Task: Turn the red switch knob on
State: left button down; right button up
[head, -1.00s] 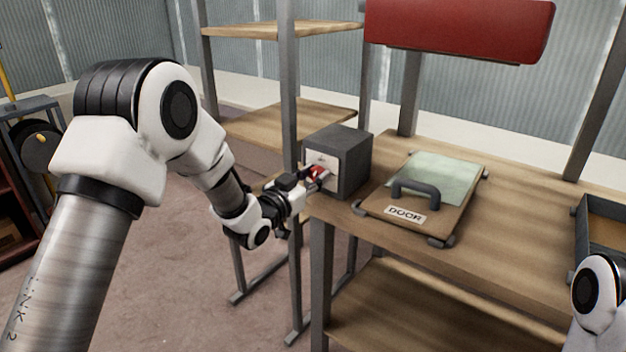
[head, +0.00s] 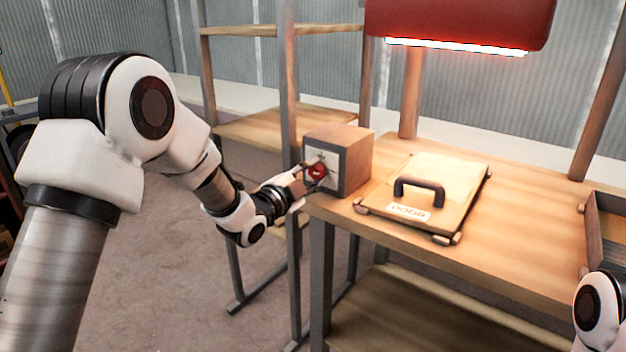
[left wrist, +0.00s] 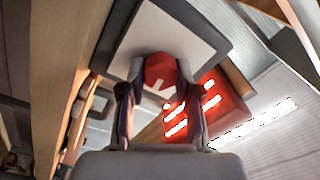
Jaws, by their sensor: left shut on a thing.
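The red switch knob (head: 316,171) is on the pale front plate of a box (head: 354,166) at the left end of the workbench. In the left wrist view the knob (left wrist: 160,72) shows a white mark and sits between the two fingers. My left gripper (head: 312,174) is shut on the knob, with one finger on each side; it also shows in the left wrist view (left wrist: 163,95). The red lamp (head: 460,22) above the bench is lit along its underside. My right arm shows only in part at the lower right, and its gripper is out of view.
A board with a black handle and a "DOOR" label (head: 408,212) lies on the workbench (head: 520,230), right of the box. A tray (head: 606,225) stands at the right edge. Shelf posts stand close behind the box and my left gripper.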

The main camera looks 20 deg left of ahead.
pick_arm(q)
jog(key=shift+m+b, duration=0.35)
jog(key=shift+m, duration=0.55)
jog(key=c, duration=0.8)
grip_release()
jog(key=v, duration=1.2)
